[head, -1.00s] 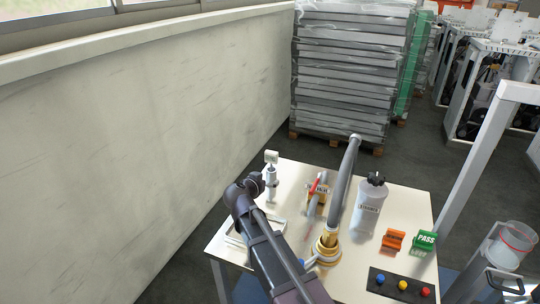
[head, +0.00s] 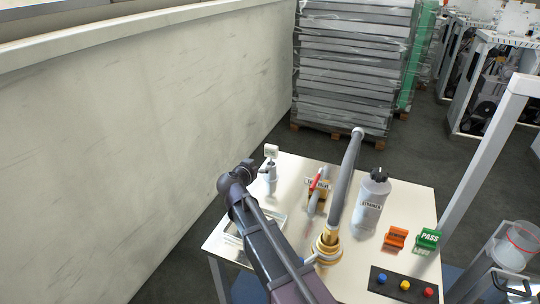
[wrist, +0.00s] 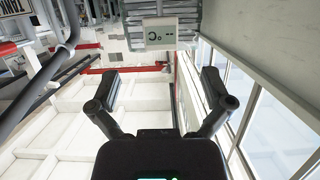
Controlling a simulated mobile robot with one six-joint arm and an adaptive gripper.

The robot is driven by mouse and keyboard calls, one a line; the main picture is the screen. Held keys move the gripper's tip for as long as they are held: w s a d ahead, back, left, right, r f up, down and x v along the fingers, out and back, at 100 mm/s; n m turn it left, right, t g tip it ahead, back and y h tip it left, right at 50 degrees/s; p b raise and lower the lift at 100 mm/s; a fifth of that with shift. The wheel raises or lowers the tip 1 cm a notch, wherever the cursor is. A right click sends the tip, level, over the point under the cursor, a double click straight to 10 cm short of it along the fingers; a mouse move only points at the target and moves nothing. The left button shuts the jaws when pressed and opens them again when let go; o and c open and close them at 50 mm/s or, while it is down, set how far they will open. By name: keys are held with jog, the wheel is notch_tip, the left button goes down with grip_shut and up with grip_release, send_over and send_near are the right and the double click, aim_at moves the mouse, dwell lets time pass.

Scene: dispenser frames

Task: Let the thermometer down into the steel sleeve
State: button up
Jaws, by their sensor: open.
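The thermometer, with a pale square head (head: 271,151), stands upright at the back left of the table in the head view. Its lower part goes into the small steel sleeve (head: 270,187); how deep cannot be made out. In the wrist view the thermometer's head (wrist: 160,33), with a small display, is beyond the fingertips and between their lines. My gripper (wrist: 162,80) is open, with nothing between its fingers. In the head view my gripper (head: 256,170) is just left of the thermometer, apart from it.
A brass fitting with a grey tube (head: 345,185) rises mid-table. Right of it stand a grey bottle (head: 370,205), an orange block (head: 396,238), a green PASS block (head: 428,239) and a button panel (head: 400,285). A small rack with a red item (head: 316,180) is behind. The wall is left.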

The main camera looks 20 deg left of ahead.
aim_at(270, 155)
jog(key=b+x, duration=0.1)
jog(key=x, duration=0.5)
jog(key=shift+w+f+b, duration=0.1)
jog(key=shift+b, duration=0.25)
jog(key=shift+w+d, duration=0.1)
jog(key=shift+w, duration=0.35)
jog(key=shift+w+f, duration=0.1)
jog(key=shift+b+x, duration=0.65)
jog(key=shift+x, duration=1.9)
jog(key=shift+r, duration=0.2)
jog(key=shift+c, duration=0.2)
jog(key=c, duration=1)
